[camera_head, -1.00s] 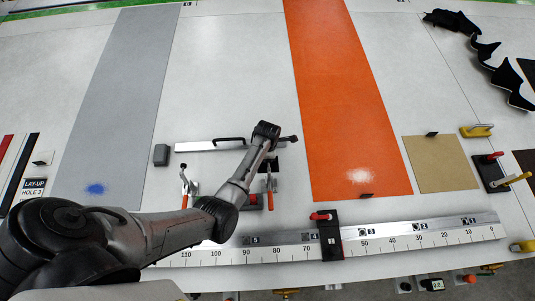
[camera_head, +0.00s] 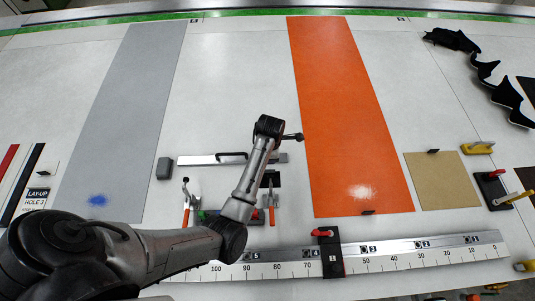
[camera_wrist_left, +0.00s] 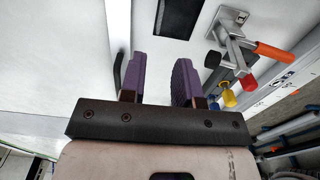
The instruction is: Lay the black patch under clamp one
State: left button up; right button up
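The black patch (camera_head: 271,179) is a small dark square lying flat on the white table, partly behind my left forearm. It also shows in the left wrist view as a dark rectangle (camera_wrist_left: 180,17) beyond the fingers, apart from them. My left gripper (camera_wrist_left: 162,62) has purple-padded fingers standing apart with nothing between them. In the head view its fingers are hidden behind the wrist. I cannot tell which is clamp one. My right gripper is not in view.
A metal bar with a black handle (camera_head: 205,160) lies behind the clamps, a grey block (camera_head: 164,168) to its left. A ruled rail (camera_head: 400,255) with a red-handled black stop (camera_head: 329,253) crosses the front. An orange strip (camera_head: 345,120) lies to the right.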

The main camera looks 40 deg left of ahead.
pick_arm(q)
jog(key=s+m+t+y, duration=0.2)
jog(key=s+m, duration=1)
jog(key=s+d+r+m+h, duration=0.1)
jog(key=s+d+m, duration=0.3)
jog(key=s+m, duration=0.4)
jog(key=s+d+r+m+t+h, duration=0.1)
jog(key=s+d+r+m, duration=0.2)
jog(key=s+d+m, duration=0.2)
jog(key=s+m, duration=0.3)
jog(key=m, duration=0.1)
jog(key=shift+d+r+t, duration=0.2)
jog(key=shift+r+t, duration=0.05)
jog(key=shift+t, duration=0.05)
jog(key=shift+s, duration=0.1)
